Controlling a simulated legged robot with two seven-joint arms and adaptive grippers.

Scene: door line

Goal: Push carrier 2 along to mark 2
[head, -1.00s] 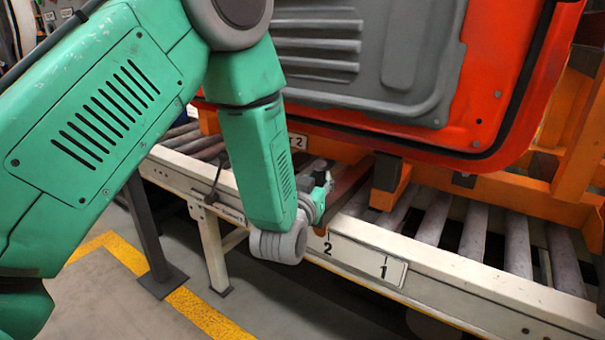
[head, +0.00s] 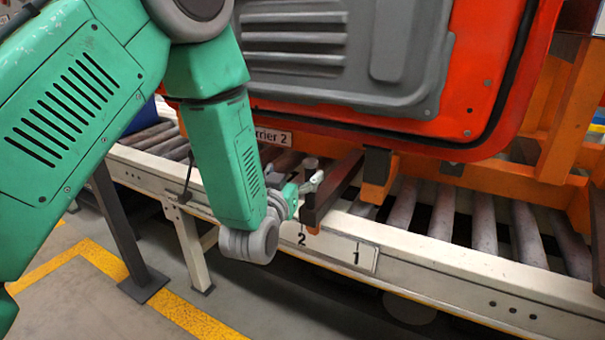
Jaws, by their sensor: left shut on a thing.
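Carrier 2 (head: 335,135) is an orange frame bearing a red door with a grey inner panel, on the roller line. Its label (head: 273,137) is partly hidden by my arm. A dark bar (head: 333,190) juts from the carrier over the near rail, with an orange tip (head: 313,230). The tip is just right of mark 2 (head: 302,239), between it and mark 1. My left gripper (head: 310,184) is shut on the carrier's small upright post (head: 309,164) beside the bar; its fingers are partly hidden. My right gripper is out of view.
The cream rail (head: 450,275) with bare rollers (head: 483,222) runs on to the right. A dark post (head: 127,235) and a rail leg (head: 188,248) stand at the left. Yellow floor lines (head: 195,312) cross the grey floor.

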